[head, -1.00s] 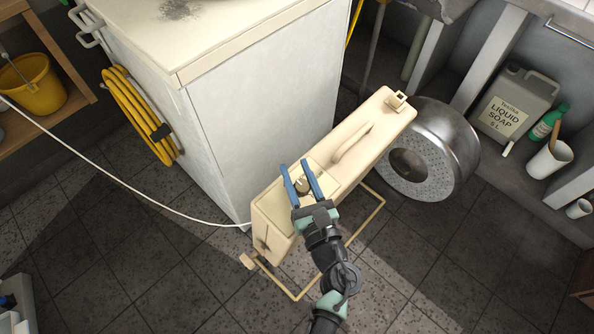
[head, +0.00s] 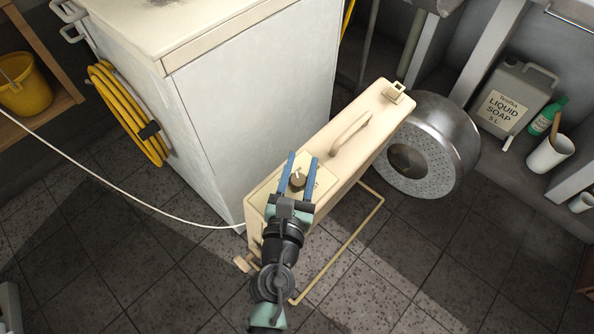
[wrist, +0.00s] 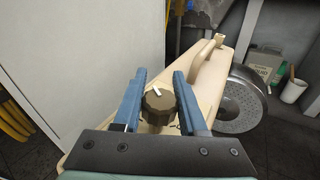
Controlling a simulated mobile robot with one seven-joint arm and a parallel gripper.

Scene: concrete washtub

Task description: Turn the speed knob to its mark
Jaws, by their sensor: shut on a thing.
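The speed knob (head: 298,180) is a brown, ribbed round knob on the top panel of a cream machine (head: 345,148). In the wrist view the knob (wrist: 159,106) shows a white pointer line on its top, slanting toward the upper left. My gripper (head: 298,170) reaches the knob from the front, with one blue finger on each side, shut on it. The gripper's fingers (wrist: 160,95) flank the knob in the wrist view too. Small dark marks show on the panel right of the knob; which one is the target mark I cannot tell.
A white cabinet (head: 225,110) stands close to the machine's left. A metal drum (head: 430,145) is at its far right end. A raised handle (head: 350,131) sits on its top. A white cord (head: 120,188) runs across the floor at left. Tiled floor is open in front.

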